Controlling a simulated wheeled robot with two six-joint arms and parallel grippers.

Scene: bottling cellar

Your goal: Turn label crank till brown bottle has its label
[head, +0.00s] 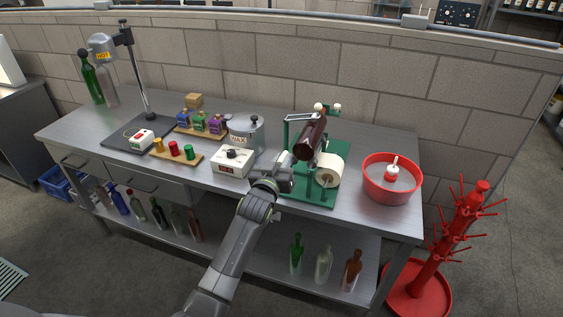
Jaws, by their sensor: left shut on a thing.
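The green label machine (322,194) stands on the steel bench. The brown bottle (312,134) lies tilted across the top of it. A roll of cream labels (329,168) sits at its front right; I cannot make out a label on the side of the bottle that shows. My left gripper (287,162) is at the machine's left side, shut on the label crank, which the jaws and wrist mostly hide. My right gripper is out of view.
A red tub (392,178) stands right of the machine, and a red drying rack (440,245) is on the floor. Left of my gripper are a white control box (231,163) and a wax pot (247,134). Several bottles stand on the lower shelf.

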